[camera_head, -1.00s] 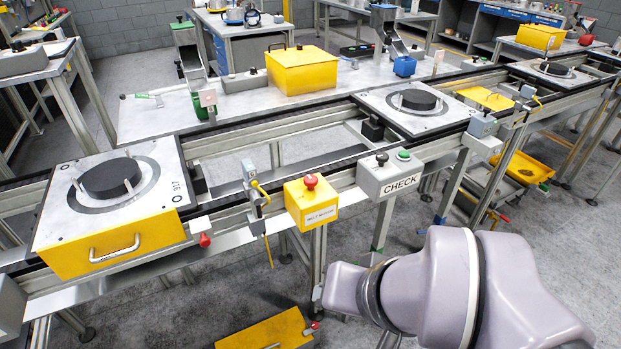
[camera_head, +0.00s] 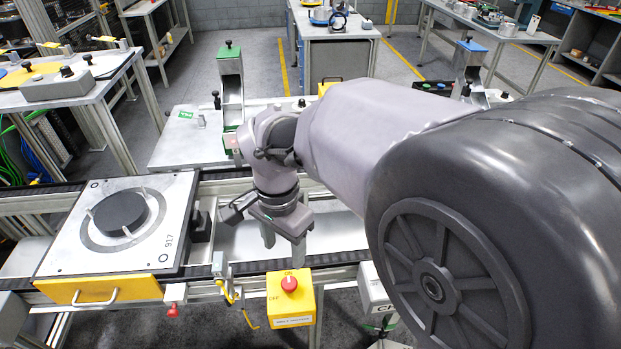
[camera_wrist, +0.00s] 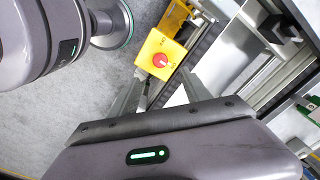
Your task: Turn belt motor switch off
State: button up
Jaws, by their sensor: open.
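The belt motor switch is a yellow box (camera_head: 291,301) with a red knob (camera_head: 289,284) on top, mounted at the front edge of the conveyor. "ON" and "OFF" marks show by the knob in the head view. My gripper (camera_head: 284,243) hangs pointing down above the conveyor, a little behind and above the box, its fingers apart. In the wrist view the yellow box (camera_wrist: 153,62) and red knob (camera_wrist: 160,60) lie beyond my open, empty fingers (camera_wrist: 160,92). The fingers do not touch the knob.
A pallet (camera_head: 70,245) with a dark disc (camera_head: 121,214) and a yellow front stands on the conveyor at left. A red-tipped lever (camera_head: 173,309) and a small sensor post (camera_head: 218,264) lie between pallet and switch. The CHECK box (camera_head: 374,290) is close on the right, partly hidden by my arm.

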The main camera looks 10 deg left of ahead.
aim_at(289, 283)
jog(key=f+b, duration=0.2)
jog(key=f, duration=0.4)
jog(key=f+b, duration=0.2)
jog(key=f, duration=0.5)
jog(key=shift+w+d, duration=0.15)
jog(key=shift+w, duration=0.05)
jog(key=shift+c, duration=0.3)
grip_shut()
